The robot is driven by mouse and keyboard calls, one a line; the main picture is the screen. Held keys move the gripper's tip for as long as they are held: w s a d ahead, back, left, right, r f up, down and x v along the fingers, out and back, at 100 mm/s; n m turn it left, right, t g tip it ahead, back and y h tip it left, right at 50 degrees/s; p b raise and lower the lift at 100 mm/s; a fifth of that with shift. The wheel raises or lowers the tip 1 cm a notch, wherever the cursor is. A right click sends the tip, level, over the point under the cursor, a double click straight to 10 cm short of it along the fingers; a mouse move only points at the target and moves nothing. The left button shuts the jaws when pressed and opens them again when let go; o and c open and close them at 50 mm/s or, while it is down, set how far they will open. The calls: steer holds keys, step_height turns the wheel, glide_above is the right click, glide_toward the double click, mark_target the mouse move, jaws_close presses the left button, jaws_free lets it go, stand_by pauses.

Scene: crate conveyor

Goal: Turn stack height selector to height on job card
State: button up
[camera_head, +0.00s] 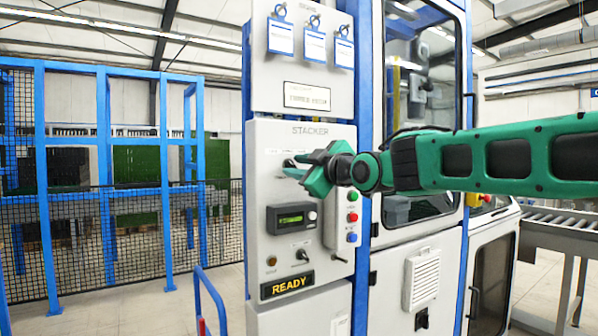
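The grey stacker panel (262,205) faces me, with the word STACKER near its top. My green gripper (291,166) is at the upper part of this panel, reaching in from the right. A small dark control with a pale plate, possibly the height selector (288,163), shows at the fingertips. The fingers hide most of it, so its setting and any contact cannot be told. Whether the fingers are open or shut is also unclear. A white card in a dark frame (307,96), possibly the job card, is above the panel; its print is too small to read surely.
Below my gripper are a lit display (291,218), a black lever switch (302,255) and a READY sign (287,285). Green, red and blue buttons (352,217) sit at right. Three blue-clipped tags (315,45) hang above. A blue fence (105,180) stands left.

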jaws_close()
steer(key=shift+m, duration=0.3)
steer(key=m, duration=0.4)
steer(key=shift+d+r+m, duration=0.1)
steer(key=shift+r+m, duration=0.05)
steer(key=shift+m, duration=1.95)
steer(key=shift+o, duration=0.6)
jaws_free()
